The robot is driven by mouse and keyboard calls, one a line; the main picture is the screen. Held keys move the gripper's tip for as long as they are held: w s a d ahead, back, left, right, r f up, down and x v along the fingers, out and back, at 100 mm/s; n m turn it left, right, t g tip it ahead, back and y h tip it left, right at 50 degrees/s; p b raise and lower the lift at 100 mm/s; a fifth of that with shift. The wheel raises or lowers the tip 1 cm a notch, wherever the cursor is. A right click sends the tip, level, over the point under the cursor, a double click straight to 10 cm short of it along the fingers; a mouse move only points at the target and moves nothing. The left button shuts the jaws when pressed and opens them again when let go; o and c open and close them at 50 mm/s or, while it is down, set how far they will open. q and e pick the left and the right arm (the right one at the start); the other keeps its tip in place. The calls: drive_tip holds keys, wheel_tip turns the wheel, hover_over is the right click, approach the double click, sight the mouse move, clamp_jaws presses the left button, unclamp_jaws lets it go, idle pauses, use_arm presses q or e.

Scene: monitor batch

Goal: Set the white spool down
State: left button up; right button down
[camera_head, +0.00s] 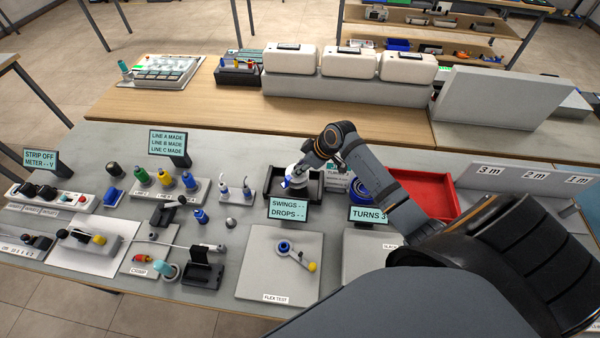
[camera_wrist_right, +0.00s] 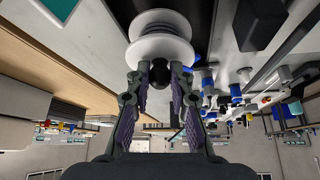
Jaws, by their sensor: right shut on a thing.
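The white spool (camera_head: 293,185) shows at my right gripper (camera_head: 302,168) in the head view, over or in a black tray (camera_head: 318,191). I cannot tell whether it touches the tray floor. In the right wrist view the spool (camera_wrist_right: 160,47) is a pair of pale round flanges just beyond the fingertips. My right gripper (camera_wrist_right: 160,82) is shut on a dark knob at the spool's end. The gripper and arm hide part of the spool in the head view. My left gripper is in neither view.
A "SWINGS / DROPS" display (camera_head: 289,208) stands just in front of the tray. A blue ring-shaped spool (camera_head: 358,188) and a red tray (camera_head: 425,192) lie to the right, partly behind my arm. Two small upright tools (camera_head: 236,190) stand left of the black tray.

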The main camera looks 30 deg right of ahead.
drive_tip(key=shift+f+p, duration=0.55)
drive_tip(key=shift+f, duration=1)
drive_tip(key=shift+f, duration=0.1)
drive_tip(key=c, duration=1.2)
unclamp_jaws()
drive_tip(key=shift+b+v, duration=0.6)
drive_tip(key=shift+v, duration=5.5)
drive_tip(key=shift+a, duration=0.15)
